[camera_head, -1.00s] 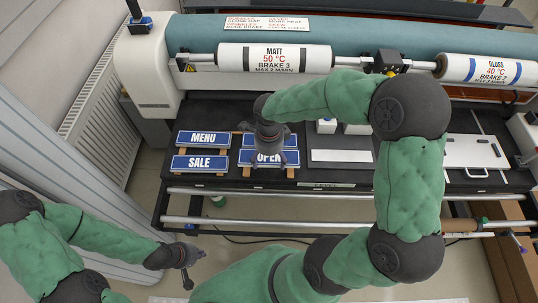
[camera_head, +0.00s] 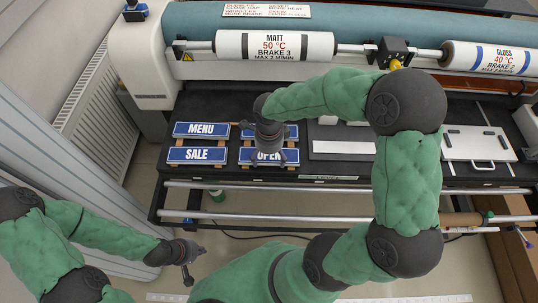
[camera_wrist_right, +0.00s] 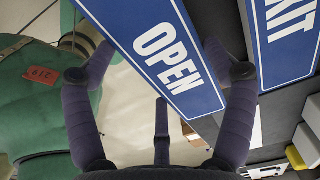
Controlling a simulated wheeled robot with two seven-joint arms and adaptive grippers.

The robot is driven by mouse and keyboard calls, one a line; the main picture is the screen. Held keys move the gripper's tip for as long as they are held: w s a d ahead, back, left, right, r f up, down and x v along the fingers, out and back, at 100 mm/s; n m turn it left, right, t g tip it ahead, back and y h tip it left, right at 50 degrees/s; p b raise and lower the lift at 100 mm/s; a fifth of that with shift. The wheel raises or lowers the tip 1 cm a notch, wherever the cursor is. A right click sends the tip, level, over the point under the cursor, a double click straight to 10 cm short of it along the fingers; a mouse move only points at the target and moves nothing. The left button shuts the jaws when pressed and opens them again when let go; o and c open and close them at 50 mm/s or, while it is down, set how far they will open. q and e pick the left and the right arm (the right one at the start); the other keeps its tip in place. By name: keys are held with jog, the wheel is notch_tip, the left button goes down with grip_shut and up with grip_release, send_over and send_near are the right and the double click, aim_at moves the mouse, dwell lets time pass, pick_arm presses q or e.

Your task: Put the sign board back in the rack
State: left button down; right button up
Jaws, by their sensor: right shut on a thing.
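The blue sign board lettered OPEN (camera_head: 266,156) is under my right gripper (camera_head: 268,158) at the front of the wooden-block rack (camera_head: 233,146). The right wrist view shows the OPEN board (camera_wrist_right: 172,62) running between my right gripper's fingers (camera_wrist_right: 155,75), which are shut on it. Whether the board touches the rack blocks cannot be told. The EXIT board (camera_wrist_right: 285,40) lies beside it with a dark gap; in the head view my gripper covers much of it. The MENU (camera_head: 200,130) and SALE (camera_head: 197,154) boards are to the left. My left gripper (camera_head: 188,262) is empty, fingers apart, over the floor.
A black table (camera_head: 340,176) carries the boards below a laminator with labelled rollers (camera_head: 274,46). A pale plate (camera_head: 343,147) lies right of the rack, and a white panel with a handle (camera_head: 478,144) lies further right. A metal rail (camera_head: 340,188) runs along the front.

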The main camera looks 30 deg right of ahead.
aim_at(269, 158)
jog(key=o, duration=1.2)
jog(key=shift+c, duration=0.2)
notch_tip(269, 158, up, 12)
